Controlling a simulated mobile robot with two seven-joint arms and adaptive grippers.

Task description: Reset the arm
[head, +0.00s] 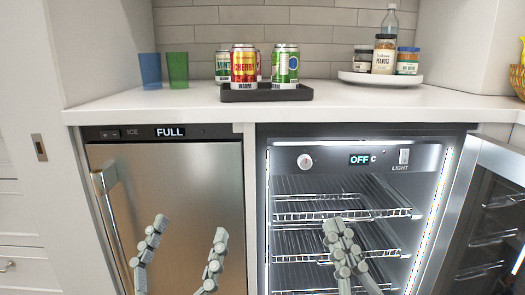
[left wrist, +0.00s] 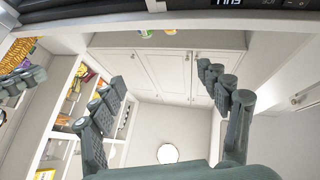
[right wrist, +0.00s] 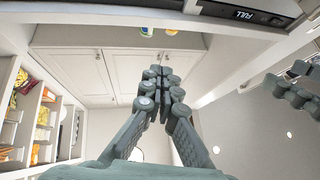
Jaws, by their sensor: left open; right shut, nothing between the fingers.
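My left gripper (head: 181,258) is open and empty in front of the closed steel ice maker door (head: 175,190). Its spread fingers also show in the left wrist view (left wrist: 165,110), with nothing between them. My right gripper (head: 343,248) is shut and empty in front of the open fridge's wire shelves (head: 335,216). Its fingers meet at the tips in the right wrist view (right wrist: 160,95).
The fridge door (head: 495,215) stands open at the right. On the counter (head: 205,105) are blue (head: 150,70) and green (head: 177,70) cups, a black tray (head: 266,95) of several cans, and a white round tray (head: 380,80) with jars and a bottle. The fridge shelves look empty.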

